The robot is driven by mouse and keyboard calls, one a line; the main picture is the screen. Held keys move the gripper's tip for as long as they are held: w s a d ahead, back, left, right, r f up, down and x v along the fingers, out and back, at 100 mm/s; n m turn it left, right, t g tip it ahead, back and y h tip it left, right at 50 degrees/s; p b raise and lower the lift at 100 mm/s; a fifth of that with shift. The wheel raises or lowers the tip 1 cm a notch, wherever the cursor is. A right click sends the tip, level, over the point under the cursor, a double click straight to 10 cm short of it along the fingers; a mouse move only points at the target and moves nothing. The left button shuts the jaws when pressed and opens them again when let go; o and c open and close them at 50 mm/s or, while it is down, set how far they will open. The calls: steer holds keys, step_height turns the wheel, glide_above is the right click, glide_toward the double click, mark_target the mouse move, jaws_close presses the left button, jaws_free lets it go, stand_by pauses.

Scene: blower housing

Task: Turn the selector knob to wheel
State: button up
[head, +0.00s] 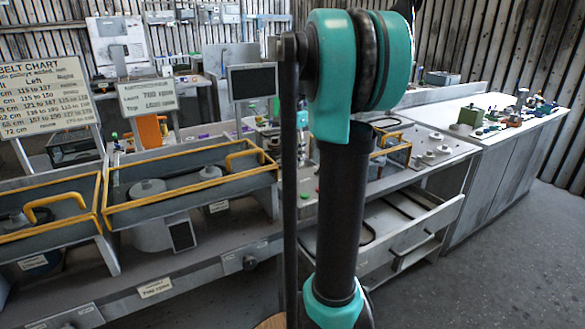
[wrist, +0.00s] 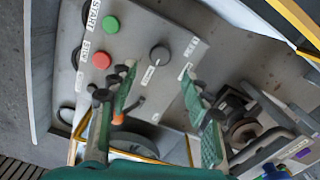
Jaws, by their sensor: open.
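The selector knob (wrist: 160,55) is a round dark knob with a pale mark on its rim, on a grey panel (wrist: 137,45) in the wrist view. Small white labels (wrist: 149,74) sit around it, too small to read surely. My gripper (wrist: 157,80) is open, its two green-padded fingers spread to either side, just below the knob in the picture. Nothing is between the fingertips, and they appear apart from the knob. In the head view my arm blocks the middle, and neither my gripper nor the knob can be made out.
On the same panel are a green START button (wrist: 111,24) and a red STOP button (wrist: 101,60), left of the knob. Metal fittings (wrist: 243,130) stand close to the right finger. Yellow-railed guards (head: 190,189) line the bench, with a dark monitor (head: 253,82) behind.

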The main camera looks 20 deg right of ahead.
step_height(320, 180, up, 6)
steer(key=shift+f, duration=0.1)
stand_by(0.5)
